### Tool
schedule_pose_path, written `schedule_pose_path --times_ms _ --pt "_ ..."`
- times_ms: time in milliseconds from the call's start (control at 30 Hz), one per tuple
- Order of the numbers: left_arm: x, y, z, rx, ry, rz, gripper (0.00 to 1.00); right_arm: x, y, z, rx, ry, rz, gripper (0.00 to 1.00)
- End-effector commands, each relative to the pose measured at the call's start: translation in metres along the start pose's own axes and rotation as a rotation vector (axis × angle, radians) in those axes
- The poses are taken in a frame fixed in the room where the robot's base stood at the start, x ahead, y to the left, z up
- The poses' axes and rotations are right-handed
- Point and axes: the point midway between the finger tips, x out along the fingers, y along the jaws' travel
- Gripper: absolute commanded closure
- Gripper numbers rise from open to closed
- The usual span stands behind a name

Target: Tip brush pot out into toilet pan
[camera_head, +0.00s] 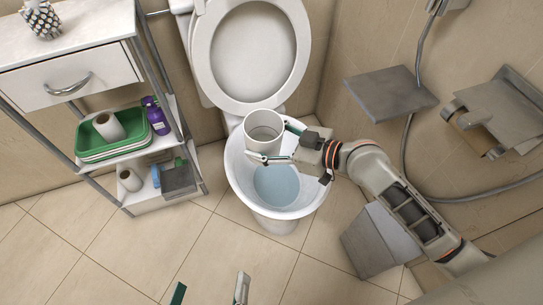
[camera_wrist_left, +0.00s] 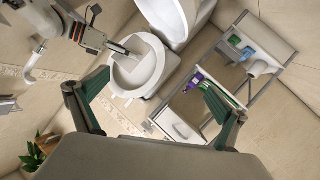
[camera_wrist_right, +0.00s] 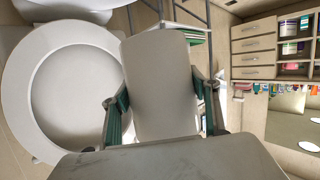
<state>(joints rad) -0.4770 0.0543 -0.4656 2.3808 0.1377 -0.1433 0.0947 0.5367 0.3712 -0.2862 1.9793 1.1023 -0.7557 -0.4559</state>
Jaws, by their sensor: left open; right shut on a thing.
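The brush pot (camera_head: 265,146) is a white cylinder, its open mouth towards the head camera, looking roughly upright. My right gripper (camera_head: 270,140) is shut on it, one finger on each side, and holds it over the rear part of the toilet pan (camera_head: 236,176). The pan is white with pale blue water inside. In the right wrist view a pale surface, apparently the pot (camera_wrist_right: 160,85), fills the space between the fingers. I cannot make out any contents in the pot. My left gripper (camera_head: 210,290) is open and empty over the floor at the bottom; the pan also shows in the left wrist view (camera_wrist_left: 152,82).
The raised toilet seat and lid (camera_head: 205,45) stand behind the pan. A shelf unit (camera_head: 120,45) at the left holds a green tray (camera_head: 82,142), a purple bottle (camera_head: 155,115) and paper rolls. A grey bin (camera_head: 375,240) stands right of the pan. The front floor is clear.

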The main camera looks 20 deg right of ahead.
Motion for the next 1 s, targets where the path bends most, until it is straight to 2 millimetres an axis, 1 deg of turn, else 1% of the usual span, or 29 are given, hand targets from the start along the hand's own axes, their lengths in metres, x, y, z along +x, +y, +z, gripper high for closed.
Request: schedule_pose_path --times_ms 33,100,200,300,400,500,900,1000 --pt "-0.001 -0.009 0.023 -0.046 -0.033 -0.017 0.00 0.010 -0.005 0.049 0.022 -0.034 -0.026 0.71" --pt "0.000 -0.010 0.029 -0.090 -0.038 -0.022 0.00 0.017 -0.005 0.078 0.026 -0.044 -0.050 0.71" --pt "0.001 -0.013 0.036 -0.145 -0.039 -0.029 0.00 0.026 -0.005 0.114 0.026 -0.056 -0.079 0.71" --pt "0.002 -0.014 0.038 -0.189 -0.034 -0.033 0.00 0.032 -0.002 0.138 0.027 -0.062 -0.101 0.71" --pt "0.004 -0.015 0.037 -0.218 -0.026 -0.035 0.00 0.035 0.001 0.152 0.026 -0.066 -0.115 0.71" --pt "0.004 -0.015 0.035 -0.237 -0.017 -0.035 0.00 0.037 0.005 0.158 0.023 -0.067 -0.123 0.71" --pt "0.005 -0.014 0.031 -0.247 -0.008 -0.032 0.00 0.038 0.008 0.158 0.019 -0.064 -0.127 0.71" --pt "0.005 -0.014 0.031 -0.246 -0.009 -0.033 0.00 0.039 0.005 0.162 0.071 -0.075 -0.146 0.71"
